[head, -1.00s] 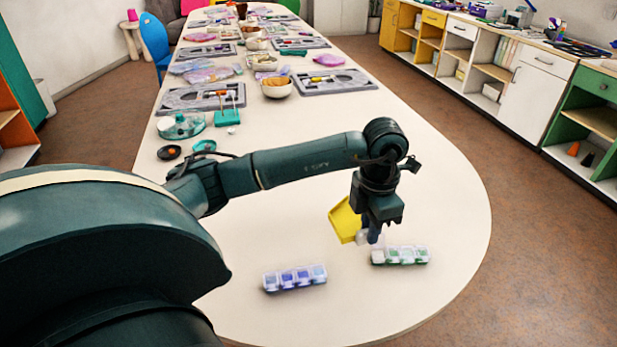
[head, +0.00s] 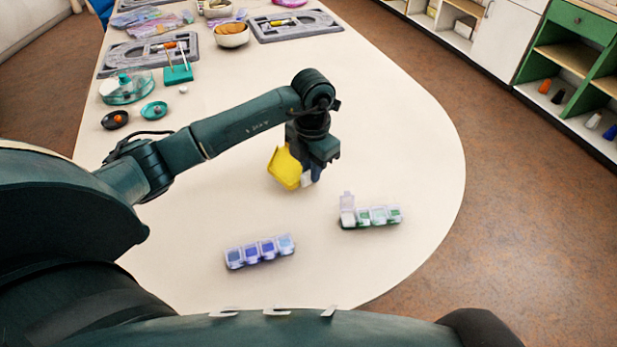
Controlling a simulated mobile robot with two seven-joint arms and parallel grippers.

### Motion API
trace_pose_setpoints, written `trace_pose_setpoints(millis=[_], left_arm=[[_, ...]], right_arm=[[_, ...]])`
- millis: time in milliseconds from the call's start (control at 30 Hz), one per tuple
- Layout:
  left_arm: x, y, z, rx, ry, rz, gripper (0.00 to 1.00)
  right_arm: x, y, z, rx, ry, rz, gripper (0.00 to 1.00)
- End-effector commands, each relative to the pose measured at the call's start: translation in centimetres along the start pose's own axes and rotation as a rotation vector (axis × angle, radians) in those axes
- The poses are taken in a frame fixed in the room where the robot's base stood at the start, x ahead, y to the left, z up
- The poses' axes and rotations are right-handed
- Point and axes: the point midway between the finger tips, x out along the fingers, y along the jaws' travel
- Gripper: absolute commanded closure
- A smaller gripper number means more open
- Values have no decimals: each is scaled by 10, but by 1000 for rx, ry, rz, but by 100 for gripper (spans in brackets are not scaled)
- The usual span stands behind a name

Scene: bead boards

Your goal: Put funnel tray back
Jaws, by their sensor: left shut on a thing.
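The yellow funnel tray (head: 284,168) is held in my left gripper (head: 308,180), tilted above the near part of the table. The gripper is shut on it, and its fingertips are partly hidden. A bead box with green compartments (head: 378,216) stands to the right of and nearer than the gripper, its leftmost lid raised. A bead box with blue and purple compartments (head: 260,251) stands to the left of it, lids apparently down. My right gripper is not in view.
The white table (head: 400,130) has free room around the boxes and toward its rounded right edge. Farther back are small dishes (head: 154,110), a clear round container (head: 127,88), a teal stand (head: 177,73), a bowl (head: 231,36) and grey bead boards (head: 296,25).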

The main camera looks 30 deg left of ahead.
Motion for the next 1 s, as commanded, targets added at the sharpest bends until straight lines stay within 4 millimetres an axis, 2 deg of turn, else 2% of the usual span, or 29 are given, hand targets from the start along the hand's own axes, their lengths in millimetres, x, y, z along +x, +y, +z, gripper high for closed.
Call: trace_pose_setpoints(millis=[300,667,700,933,1000], left_arm=[[37,-1,-1,1,1,0,100],[42,0,0,1,0,1,100],[40,0,0,1,0,1,81],[40,0,0,1,1,1,62],[40,0,0,1,1,1,62]], right_arm=[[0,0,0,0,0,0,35],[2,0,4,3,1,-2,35],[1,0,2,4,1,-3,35],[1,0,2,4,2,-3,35],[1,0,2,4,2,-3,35]])
